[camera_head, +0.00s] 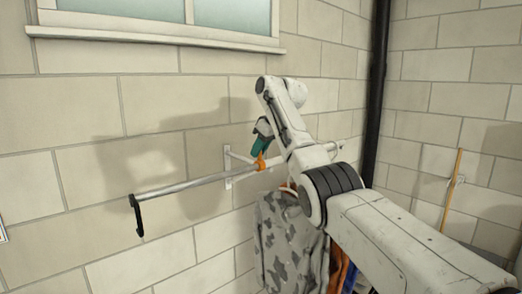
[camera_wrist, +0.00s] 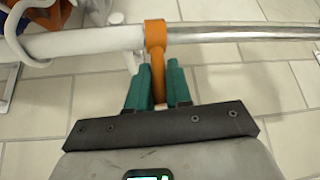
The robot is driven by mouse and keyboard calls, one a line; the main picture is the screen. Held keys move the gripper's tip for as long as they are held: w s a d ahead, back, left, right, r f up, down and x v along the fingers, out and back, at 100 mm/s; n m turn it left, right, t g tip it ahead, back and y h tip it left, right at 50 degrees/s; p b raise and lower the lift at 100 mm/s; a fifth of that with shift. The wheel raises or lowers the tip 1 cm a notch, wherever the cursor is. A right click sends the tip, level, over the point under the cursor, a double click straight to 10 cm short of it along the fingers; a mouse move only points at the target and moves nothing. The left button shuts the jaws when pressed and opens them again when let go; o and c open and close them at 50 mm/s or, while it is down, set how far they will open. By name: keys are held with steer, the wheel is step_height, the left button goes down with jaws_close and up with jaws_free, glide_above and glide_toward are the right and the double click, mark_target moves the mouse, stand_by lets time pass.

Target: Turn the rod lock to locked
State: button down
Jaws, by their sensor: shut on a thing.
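The rod lock is an orange ring with a short handle (camera_wrist: 155,38), set around the metal rod (camera_wrist: 240,33). In the wrist view the handle points down from the rod toward my gripper (camera_wrist: 158,95). My gripper's green fingers stand on both sides of the handle and are shut on it. In the head view the orange lock (camera_head: 262,162) shows just below the green fingers of my gripper (camera_head: 259,148), next to the wall bracket (camera_head: 227,165). My arm hides part of the rod to the right. I cannot tell the lock's exact turn angle.
A camouflage garment (camera_head: 290,240) and other clothes hang from the rod below my arm. A black pipe (camera_head: 375,90) runs down the wall corner. The wall left of the bracket is clear.

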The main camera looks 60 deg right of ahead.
steer(key=shift+f, duration=0.1)
steer(key=c, duration=1.1)
jaws_free()
steer(key=b+v, duration=0.2)
steer(key=v, duration=0.8)
steer(key=shift+s+r+b, duration=0.15)
steer(key=shift+r+b, duration=0.2)
